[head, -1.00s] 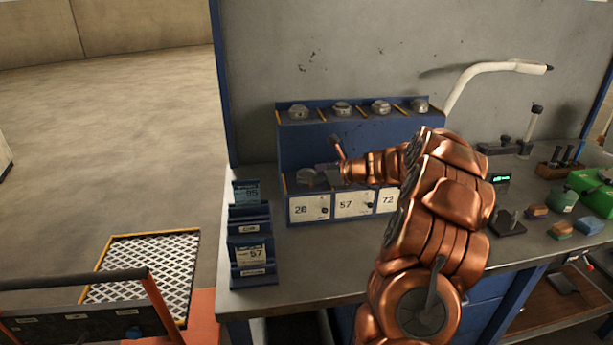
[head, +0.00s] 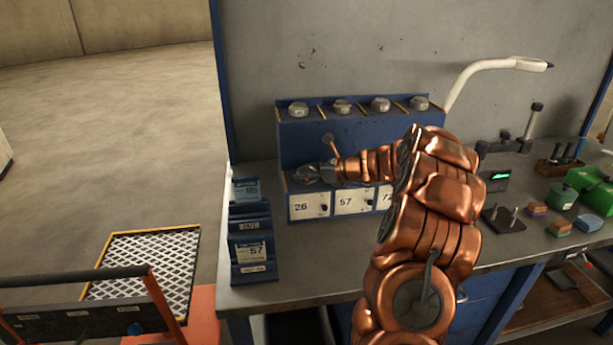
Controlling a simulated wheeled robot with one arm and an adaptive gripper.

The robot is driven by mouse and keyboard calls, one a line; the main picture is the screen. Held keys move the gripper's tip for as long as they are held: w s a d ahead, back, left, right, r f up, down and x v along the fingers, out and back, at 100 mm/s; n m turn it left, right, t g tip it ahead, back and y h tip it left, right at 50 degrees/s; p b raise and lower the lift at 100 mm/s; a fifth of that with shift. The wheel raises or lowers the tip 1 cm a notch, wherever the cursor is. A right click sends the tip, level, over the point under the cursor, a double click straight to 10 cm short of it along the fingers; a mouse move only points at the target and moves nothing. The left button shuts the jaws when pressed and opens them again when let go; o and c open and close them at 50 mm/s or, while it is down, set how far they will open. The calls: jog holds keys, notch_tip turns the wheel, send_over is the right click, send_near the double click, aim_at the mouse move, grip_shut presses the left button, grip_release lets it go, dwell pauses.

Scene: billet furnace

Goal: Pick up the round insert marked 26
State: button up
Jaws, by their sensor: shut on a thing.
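My gripper (head: 308,174) is at the left end of the blue rack's lower shelf (head: 282,184), above the white plate marked 26 or 28 (head: 309,205). It is shut on a small grey metal piece at its fingertips, which looks like the round insert (head: 303,177). The fingers cover much of the piece, and no marking on it can be read. I cannot tell whether it still touches the shelf. My copper arm reaches in from the right and hides part of the rack.
Several round grey inserts (head: 341,106) stand on the rack's upper shelf. Card holders (head: 251,241) stand left of the rack. A white lamp arm (head: 497,65), a green box (head: 590,190) and colored blocks (head: 561,202) are at the right. The bench front (head: 320,260) is clear.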

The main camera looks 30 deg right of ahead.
grip_shut()
jog(key=shift+r, duration=0.1)
